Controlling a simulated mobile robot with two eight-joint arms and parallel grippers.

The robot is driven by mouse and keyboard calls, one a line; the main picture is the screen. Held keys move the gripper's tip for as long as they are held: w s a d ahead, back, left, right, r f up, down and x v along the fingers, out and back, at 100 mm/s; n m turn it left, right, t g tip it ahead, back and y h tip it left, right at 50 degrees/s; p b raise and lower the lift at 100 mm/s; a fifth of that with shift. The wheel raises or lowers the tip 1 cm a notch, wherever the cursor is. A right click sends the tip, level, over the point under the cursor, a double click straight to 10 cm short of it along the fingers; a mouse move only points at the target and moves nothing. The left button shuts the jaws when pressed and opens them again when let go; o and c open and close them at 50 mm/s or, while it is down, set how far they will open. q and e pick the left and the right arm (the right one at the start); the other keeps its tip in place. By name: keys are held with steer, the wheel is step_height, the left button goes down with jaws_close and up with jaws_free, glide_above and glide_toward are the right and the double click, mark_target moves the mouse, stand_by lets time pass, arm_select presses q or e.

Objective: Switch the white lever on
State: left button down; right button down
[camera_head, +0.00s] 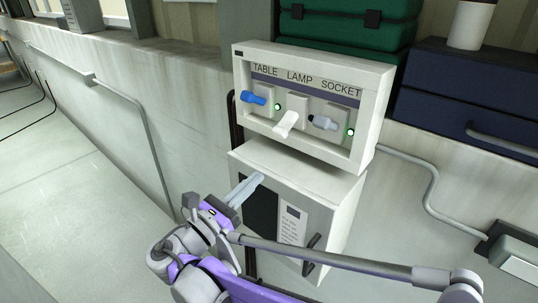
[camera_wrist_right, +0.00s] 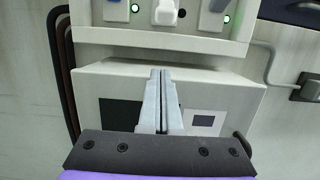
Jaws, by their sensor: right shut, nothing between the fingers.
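The white lever (camera_head: 286,124) sits in the middle of a white switch panel (camera_head: 375,95), under the word LAMP. It sticks out and points downward; its lower part shows at the top of the right wrist view (camera_wrist_right: 165,14). The small indicator beside it looks dark in the right wrist view. My right gripper (camera_head: 260,177) is shut and empty, below the panel and in front of the lower white box, apart from the lever. Its fingertips (camera_wrist_right: 160,72) point up towards the lever in the right wrist view. My left gripper is not in view.
A blue lever (camera_head: 254,98) under TABLE and a grey lever (camera_head: 322,122) under SOCKET flank the white one, each with a green light. A white box (camera_head: 335,195) juts out below the panel. Green (camera_head: 350,28) and dark blue (camera_head: 455,95) cases stand above and right.

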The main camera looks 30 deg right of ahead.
mark_target(279, 164)
steer(key=p+x, duration=0.1)
steer(key=x, duration=0.8)
steer(key=shift+d, duration=0.3)
steer(key=r, duration=0.1)
steer(key=a+r, duration=0.1)
steer(key=r, duration=0.1)
steer(key=shift+s+a+p, duration=0.1)
steer(key=shift+a+p, duration=0.05)
steer(key=shift+p, duration=0.15)
steer(key=shift+s+a+r, duration=0.1)
steer(key=shift+a+r, duration=0.1)
steer(key=shift+r, duration=0.1)
